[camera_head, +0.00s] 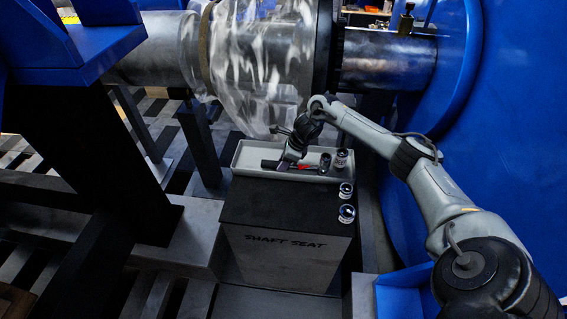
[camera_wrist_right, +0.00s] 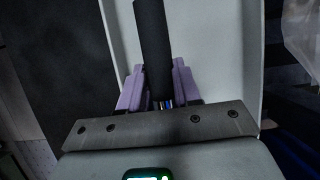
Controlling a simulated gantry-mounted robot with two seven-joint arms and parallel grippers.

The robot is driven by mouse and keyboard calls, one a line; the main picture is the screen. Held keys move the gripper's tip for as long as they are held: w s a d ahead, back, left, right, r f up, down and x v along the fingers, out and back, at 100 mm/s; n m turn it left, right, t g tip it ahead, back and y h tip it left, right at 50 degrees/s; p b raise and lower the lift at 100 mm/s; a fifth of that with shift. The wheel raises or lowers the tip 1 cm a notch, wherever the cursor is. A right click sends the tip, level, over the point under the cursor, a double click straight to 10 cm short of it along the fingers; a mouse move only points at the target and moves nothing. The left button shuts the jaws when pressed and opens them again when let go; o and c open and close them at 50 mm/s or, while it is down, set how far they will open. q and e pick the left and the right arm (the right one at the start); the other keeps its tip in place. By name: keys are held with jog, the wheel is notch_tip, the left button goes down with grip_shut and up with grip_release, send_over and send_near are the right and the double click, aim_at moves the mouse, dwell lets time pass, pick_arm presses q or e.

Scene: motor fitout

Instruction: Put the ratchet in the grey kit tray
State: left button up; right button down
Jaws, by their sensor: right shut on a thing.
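The grey kit tray (camera_head: 318,179) lies on top of the dark block marked SHAFT SEAT. My right gripper (camera_head: 289,162) reaches down into the tray's area from above. In the right wrist view, its two purple fingers (camera_wrist_right: 160,88) are shut on a dark, straight handle, which I take to be the ratchet (camera_wrist_right: 152,40). The pale tray floor (camera_wrist_right: 210,45) shows behind it. In the head view a dark bar with a red part (camera_head: 302,167) lies low in the tray by the fingers. Whether the ratchet touches the tray floor I cannot tell. My left gripper is out of view.
A dark socket (camera_head: 325,163) stands at the tray's right end, with a silver-topped one (camera_head: 342,158) beside it. Two more cylinders (camera_head: 346,190) (camera_head: 347,214) stand on the block's right edge. A large shaft (camera_head: 385,62) with clear wrapping (camera_head: 255,70) hangs close behind the tray.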

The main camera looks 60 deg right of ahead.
jog(key=shift+f, duration=0.1)
jog(key=c, duration=1.1)
grip_release()
jog(key=shift+s+d+r, duration=0.1)
jog(key=shift+s+r, duration=0.05)
jog(key=shift+r, duration=0.45)
jog(key=shift+p+v, duration=1.45)
jog(key=shift+v, duration=4.05)
